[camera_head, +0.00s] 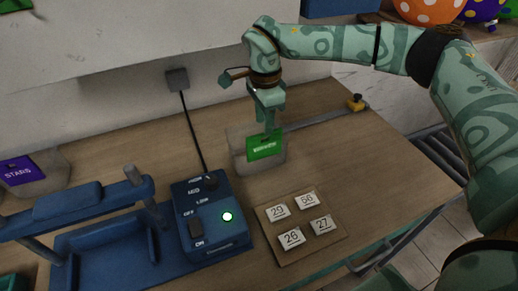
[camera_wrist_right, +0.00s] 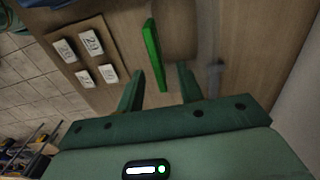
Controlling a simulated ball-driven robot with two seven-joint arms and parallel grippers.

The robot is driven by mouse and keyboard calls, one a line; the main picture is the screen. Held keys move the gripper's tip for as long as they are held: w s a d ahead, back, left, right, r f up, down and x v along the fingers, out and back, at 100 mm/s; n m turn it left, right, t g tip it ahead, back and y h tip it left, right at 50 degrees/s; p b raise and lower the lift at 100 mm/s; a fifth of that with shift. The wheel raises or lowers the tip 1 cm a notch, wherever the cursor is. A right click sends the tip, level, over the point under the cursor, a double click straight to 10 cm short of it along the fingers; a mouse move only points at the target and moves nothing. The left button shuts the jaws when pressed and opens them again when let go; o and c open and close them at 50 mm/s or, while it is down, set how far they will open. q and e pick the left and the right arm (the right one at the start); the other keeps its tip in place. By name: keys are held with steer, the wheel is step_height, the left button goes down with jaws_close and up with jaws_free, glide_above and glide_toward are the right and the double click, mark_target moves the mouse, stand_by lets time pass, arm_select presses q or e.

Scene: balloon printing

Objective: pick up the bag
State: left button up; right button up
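The bag (camera_head: 245,163) looks like a pale, see-through block on the wooden table, with a green label (camera_head: 265,147) at its upper front. My right gripper (camera_head: 270,126) reaches down from above, just over the label. In the right wrist view, the green label (camera_wrist_right: 153,52) stands edge-on beyond the spread fingers of my right gripper (camera_wrist_right: 160,90), and the bag shows only as a faint brownish patch (camera_wrist_right: 182,30). The gripper is open, with nothing clearly held. My left gripper is not in view.
A blue machine (camera_head: 213,225) with a lit button and a cable stands left of the bag. A board with numbered tiles (camera_head: 272,215) lies in front. A similar bag with a purple STARS label (camera_head: 22,170) is at far left. A metal strip (camera_head: 325,120) lies behind right.

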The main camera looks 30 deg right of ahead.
mark_target(258, 143)
steer(key=f, duration=0.3)
steer(key=f+b, duration=0.1)
steer(key=shift+s+f, duration=0.25)
steer(key=shift+f, duration=0.15)
jaws_close()
steer(key=shift+r, duration=0.15)
